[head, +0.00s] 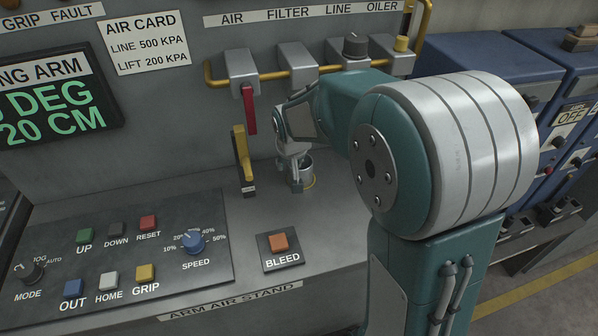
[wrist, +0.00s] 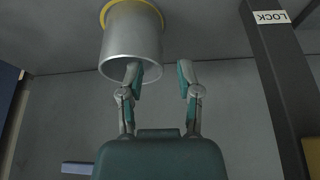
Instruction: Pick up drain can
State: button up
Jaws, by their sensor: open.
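The drain can (wrist: 131,42) is a grey metal cylinder, open at one end, with a yellow ring at its base. In the head view the can (head: 307,168) stands on the grey counter, partly hidden behind my gripper (head: 295,183). In the wrist view my gripper (wrist: 160,76) is open, with empty space between its fingers. The left finger overlaps the can's open rim in the picture; the right finger is clear to the right of it. I cannot tell whether the left finger touches the can.
A yellow-handled lever (head: 242,155) stands left of my gripper; a post labelled LOCK (wrist: 277,75) is at the right in the wrist view. Valve blocks with a red handle (head: 249,108) and a yellow pipe (head: 212,76) are behind. The control panel (head: 120,235) and BLEED button (head: 278,242) lie in front.

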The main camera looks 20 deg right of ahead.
aim_at(288, 169)
jog(key=x, duration=0.6)
grip_shut()
